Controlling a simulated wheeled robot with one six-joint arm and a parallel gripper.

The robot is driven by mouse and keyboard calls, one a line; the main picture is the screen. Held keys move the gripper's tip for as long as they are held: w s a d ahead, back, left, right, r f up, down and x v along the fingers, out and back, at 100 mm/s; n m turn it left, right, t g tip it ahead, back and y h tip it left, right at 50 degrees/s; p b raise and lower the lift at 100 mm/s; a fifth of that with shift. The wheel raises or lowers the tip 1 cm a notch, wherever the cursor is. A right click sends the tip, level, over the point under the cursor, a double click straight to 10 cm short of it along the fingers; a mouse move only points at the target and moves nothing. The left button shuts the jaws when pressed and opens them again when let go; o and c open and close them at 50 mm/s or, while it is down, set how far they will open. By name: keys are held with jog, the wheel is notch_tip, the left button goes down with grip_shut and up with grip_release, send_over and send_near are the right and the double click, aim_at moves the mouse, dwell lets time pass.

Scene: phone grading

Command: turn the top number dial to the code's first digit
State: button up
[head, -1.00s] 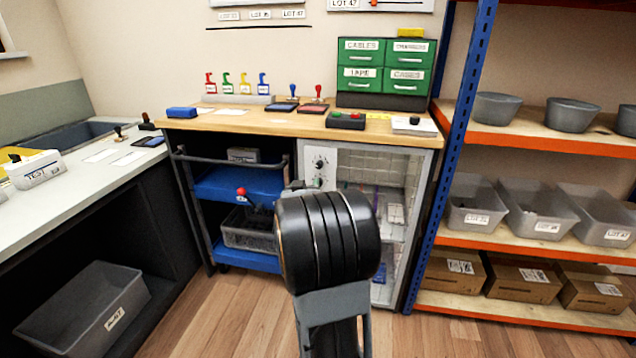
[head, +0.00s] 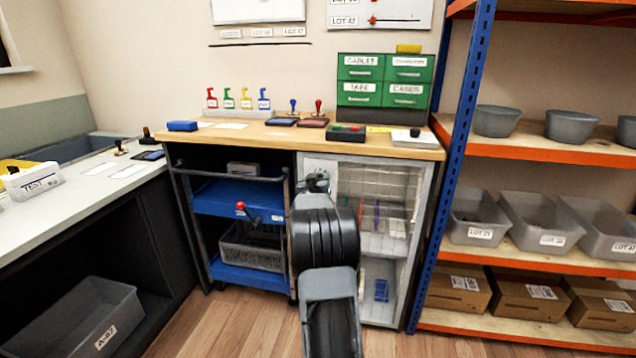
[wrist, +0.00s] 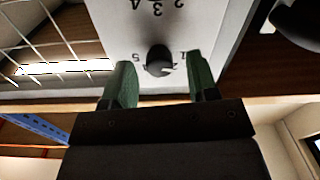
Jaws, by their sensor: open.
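A black round number dial (wrist: 158,59) sits on a pale panel (wrist: 140,20) in the wrist view, with digits printed around it, including 1, 2, 3, 4 and 5. They appear upside down. The dial's exact setting is too small to read. My gripper (wrist: 160,72) is open, with one green finger on each side of the dial; whether they touch it I cannot tell. In the head view my gripper (head: 314,184) is at the upper left of the white cabinet (head: 348,163), and my arm hides the dial. No code is readable.
The cabinet's wire-grid door (head: 375,190) is right of my gripper. A blue cart (head: 238,195) with a red-knobbed lever stands to the left. The wooden counter (head: 250,133) overhangs above, and a blue shelf post (head: 463,130) rises at right.

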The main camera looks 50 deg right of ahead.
jog(key=shift+w+d, duration=0.15)
jog(key=shift+d, duration=0.1)
jog(key=c, duration=0.9)
jog(key=shift+f+m+b, duration=0.1)
jog(key=shift+m+b, duration=2.15)
jog(key=shift+m, duration=1.75)
